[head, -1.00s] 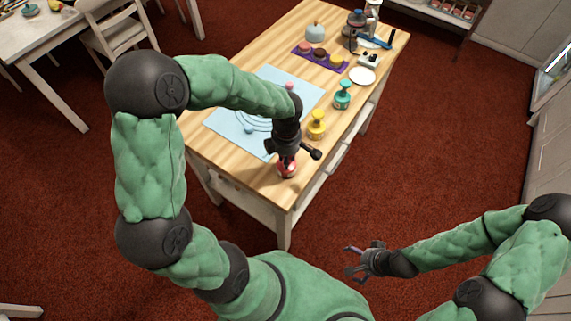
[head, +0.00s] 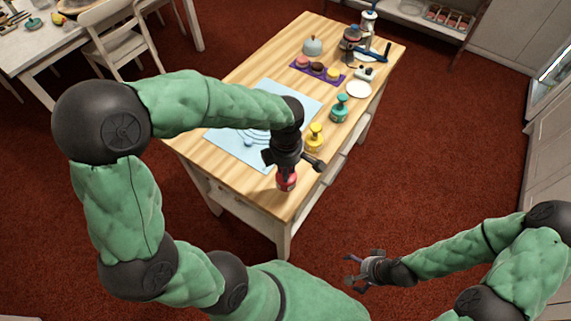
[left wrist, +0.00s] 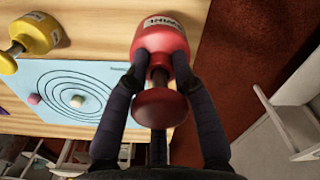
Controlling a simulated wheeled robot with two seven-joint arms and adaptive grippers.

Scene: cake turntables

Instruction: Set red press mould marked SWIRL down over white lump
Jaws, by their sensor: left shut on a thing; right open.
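The red press mould (head: 287,181) is at the near end of the wooden table. My left gripper (head: 285,168) is shut on it from above. In the left wrist view the red mould (left wrist: 160,42) shows a round red knob and a white label, upside down and partly readable as SWIRL, between the fingers. I cannot tell whether its base touches the table. My right gripper (head: 362,270) is open and empty, away from the table.
A yellow mould (head: 315,138) and a teal mould (head: 339,108) stand along the right edge. Behind are a white plate (head: 358,89) and a purple tray (head: 318,72) with several coloured pieces.

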